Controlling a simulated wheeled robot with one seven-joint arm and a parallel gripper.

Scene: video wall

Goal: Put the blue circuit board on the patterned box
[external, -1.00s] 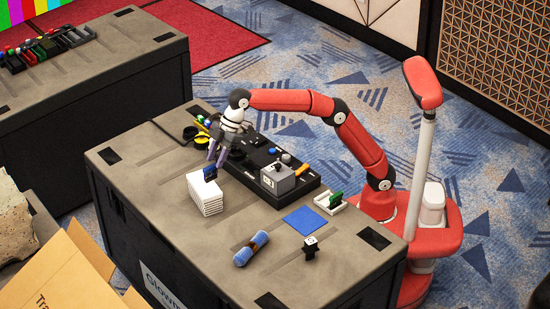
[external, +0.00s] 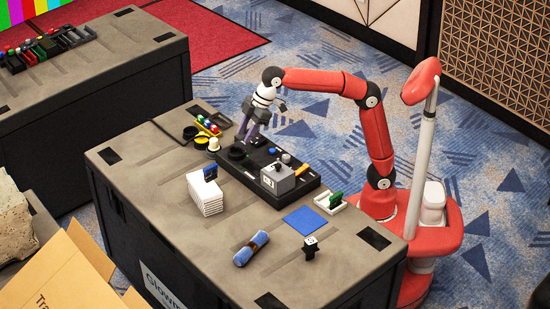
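A small dark blue board (external: 210,174), which looks like the blue circuit board, stands upright on top of a white box with ribbed, striped sides (external: 205,195). This box looks like the patterned box. My gripper (external: 245,137) is up and to the right of the board, clear of it, above the far end of the black panel. Its two fingers point down and are apart, with nothing seen between them.
The black panel (external: 232,173) carries a grey device (external: 277,179). A green board in a white tray (external: 330,205), a flat blue square (external: 305,220), a rolled blue cloth (external: 251,248) and a small black-and-white item (external: 310,248) lie nearer. The table's left front is clear.

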